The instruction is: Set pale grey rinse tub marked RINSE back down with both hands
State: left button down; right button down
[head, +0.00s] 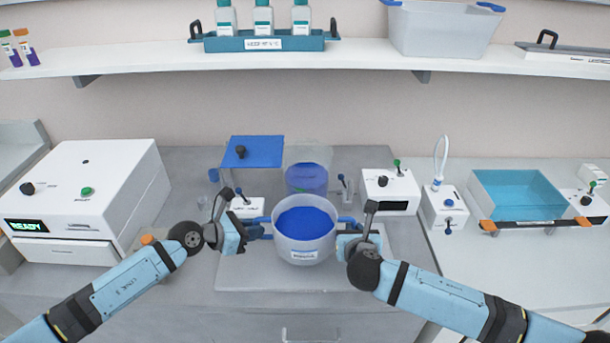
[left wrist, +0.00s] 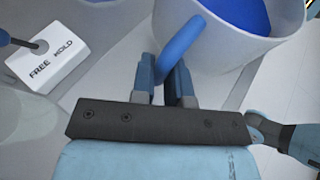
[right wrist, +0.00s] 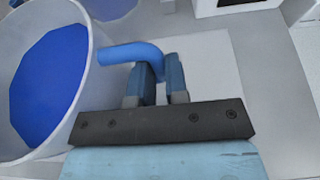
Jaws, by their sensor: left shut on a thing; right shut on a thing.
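The pale grey rinse tub (head: 305,246) is in the middle of the head view, with blue inside, a label on its front and a blue handle on each side. My left gripper (head: 255,230) is shut on its left handle (left wrist: 180,48). My right gripper (head: 348,230) is shut on its right handle (right wrist: 130,52). The tub looks about upright over a pale mat (head: 240,277). I cannot tell whether its base touches the mat. The label is too small to read surely.
Behind the tub stand a clear vessel with blue content (head: 307,178) and a blue-topped stand (head: 253,151). A white box with a knob (head: 390,190) is at back right. A white READY machine (head: 95,190) is left. A teal bath (head: 518,197) is right.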

pick_arm(q)
jog(key=shift+w+a+f, duration=0.1)
jog(key=shift+f, duration=0.2)
pick_arm(e)
jog(key=shift+w+d+f, duration=0.1)
jog(key=shift+f, duration=0.3)
pick_arm(q)
jog(key=shift+f, duration=0.1)
